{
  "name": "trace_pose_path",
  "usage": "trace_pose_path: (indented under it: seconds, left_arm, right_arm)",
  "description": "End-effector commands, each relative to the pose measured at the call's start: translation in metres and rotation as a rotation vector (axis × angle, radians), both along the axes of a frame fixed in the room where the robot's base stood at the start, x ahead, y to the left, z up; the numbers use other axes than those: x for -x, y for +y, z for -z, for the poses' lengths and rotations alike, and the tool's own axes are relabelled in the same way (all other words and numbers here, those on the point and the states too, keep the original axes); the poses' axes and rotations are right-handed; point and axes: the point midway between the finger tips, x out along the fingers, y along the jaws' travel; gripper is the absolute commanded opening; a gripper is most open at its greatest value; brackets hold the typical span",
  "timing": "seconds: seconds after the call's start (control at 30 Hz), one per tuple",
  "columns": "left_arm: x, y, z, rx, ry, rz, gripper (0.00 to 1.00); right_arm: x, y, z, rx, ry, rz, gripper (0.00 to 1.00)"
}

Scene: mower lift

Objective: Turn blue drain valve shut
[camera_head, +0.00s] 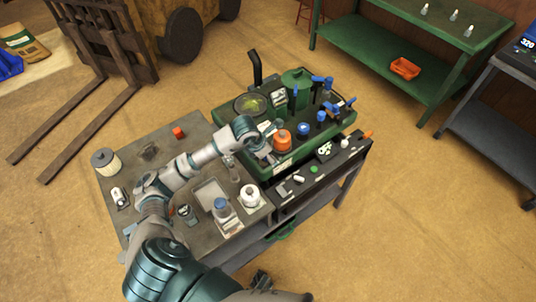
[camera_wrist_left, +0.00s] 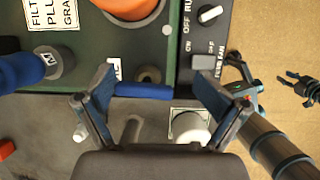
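The blue drain valve handle (camera_wrist_left: 145,91) lies crosswise between my left gripper's fingers in the left wrist view, beside a dark round fitting on the green machine's edge. My left gripper (camera_wrist_left: 158,95) is open around it. Its left finger is close to the handle's left end; contact is unclear. The right finger stands apart from the other end. In the head view my left gripper (camera_head: 264,152) is at the front left of the green machine (camera_head: 290,158), and I cannot make out the handle there. My right gripper (camera_head: 262,279) shows dark and small at the bottom; its fingers are unclear.
An orange cap (camera_head: 282,138) and blue-capped parts (camera_head: 303,128) stand on the machine. The grey table (camera_head: 140,140) holds a white jar (camera_head: 250,195), a blue-topped bottle (camera_head: 221,206) and a filter (camera_head: 106,162). A switch panel (camera_wrist_left: 208,45) lies right of the handle.

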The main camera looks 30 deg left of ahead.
Motion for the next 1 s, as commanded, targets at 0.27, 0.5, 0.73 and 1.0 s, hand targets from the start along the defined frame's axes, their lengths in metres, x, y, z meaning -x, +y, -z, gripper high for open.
trace_pose_path:
  seconds: [0.27, 0.5, 0.73, 1.0]
  left_arm:
    - [0.001, 0.005, 0.001, 0.007, 0.001, 0.002, 0.48]
    - [-0.001, 0.004, 0.001, -0.006, 0.002, -0.006, 0.25]
    - [-0.001, 0.003, 0.0, 0.001, -0.001, -0.003, 0.25]
    - [-0.001, 0.002, 0.0, 0.002, -0.003, -0.002, 0.25]
  right_arm:
    - [0.001, 0.004, 0.0, -0.006, 0.0, 0.0, 0.4]
    - [0.003, 0.015, -0.001, -0.022, 0.002, 0.002, 0.4]
    - [0.003, 0.002, 0.0, -0.003, 0.004, -0.001, 0.4]
    - [0.002, 0.006, 0.0, -0.009, 0.003, 0.0, 0.4]
